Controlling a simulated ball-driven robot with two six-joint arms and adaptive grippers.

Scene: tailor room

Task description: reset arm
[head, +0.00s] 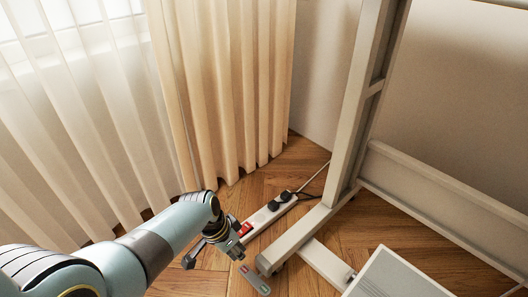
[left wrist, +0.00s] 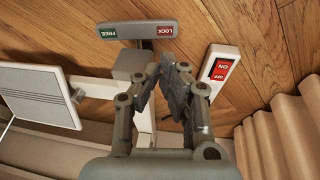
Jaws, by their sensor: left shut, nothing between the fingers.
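The brake pedal (head: 254,279) is a grey bar at the front end of the frame's beige foot (head: 298,235). In the left wrist view the pedal (left wrist: 137,31) has a green FREE label at its left end and a red LOCK label at its right end. I cannot tell which end is pressed down.
A white power strip (head: 262,217) with a red switch and black plugs lies beside the foot. Its switch end (left wrist: 221,76) is near my fingers in the left wrist view. Curtains (head: 225,90) hang at left. A white panel (head: 395,277) stands at lower right.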

